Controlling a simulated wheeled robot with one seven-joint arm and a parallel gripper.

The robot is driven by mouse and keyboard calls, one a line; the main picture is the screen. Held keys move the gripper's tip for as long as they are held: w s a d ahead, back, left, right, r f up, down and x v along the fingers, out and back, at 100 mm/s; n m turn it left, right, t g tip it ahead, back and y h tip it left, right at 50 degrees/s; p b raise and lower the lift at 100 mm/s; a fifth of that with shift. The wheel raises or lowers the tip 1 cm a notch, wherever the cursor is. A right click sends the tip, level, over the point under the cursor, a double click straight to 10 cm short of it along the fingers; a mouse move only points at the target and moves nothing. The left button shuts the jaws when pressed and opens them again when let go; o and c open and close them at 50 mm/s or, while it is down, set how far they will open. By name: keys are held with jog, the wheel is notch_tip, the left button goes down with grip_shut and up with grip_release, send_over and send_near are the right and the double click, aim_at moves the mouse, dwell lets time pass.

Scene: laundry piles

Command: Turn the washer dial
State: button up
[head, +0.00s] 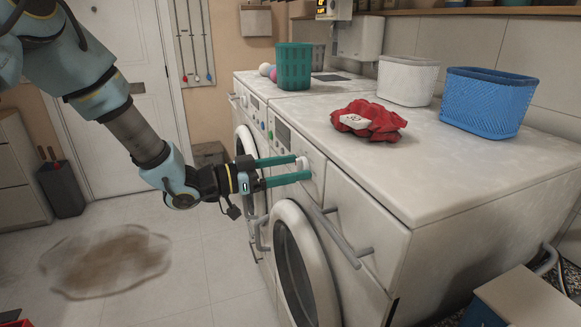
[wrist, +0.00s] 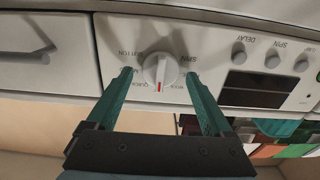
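The washer dial (head: 301,163) is a round white-grey knob on the front panel of the nearer white washer (head: 346,205). In the wrist view the dial (wrist: 160,69) shows a red mark at its lower edge, with printed labels around it. My gripper (head: 301,168) reaches the panel from the left, its two teal fingers pointing at the dial. In the wrist view the fingers of my gripper (wrist: 158,78) stand apart, one on each side of the dial, with a visible gap on both sides. The gripper is open and holds nothing.
A drawer handle (wrist: 28,53) is left of the dial in the wrist view; smaller knobs (wrist: 272,60) and a dark display (wrist: 258,88) are right. On the washers stand a green basket (head: 294,67), red cloth (head: 372,122), a white basket (head: 407,80) and a blue basket (head: 487,101).

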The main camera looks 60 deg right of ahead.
jog(key=c, duration=1.3)
jog(key=shift+f+b, duration=0.1)
jog(key=shift+b, duration=0.35)
jog(key=m+b, duration=0.1)
jog(key=b, duration=0.2)
jog(key=m+b, duration=0.2)
jog(key=b, duration=0.1)
jog(key=shift+f, duration=0.3)
jog(key=m+b, duration=0.6)
jog(key=b, duration=0.3)
jog(key=m+b, duration=0.6)
jog(key=b, duration=0.4)
jog(key=shift+s+a+r+m, duration=0.1)
jog(key=shift+s+a+m, duration=0.1)
jog(key=shift+m, duration=0.1)
jog(key=shift+r+b, duration=0.1)
jog(key=shift+b, duration=0.3)
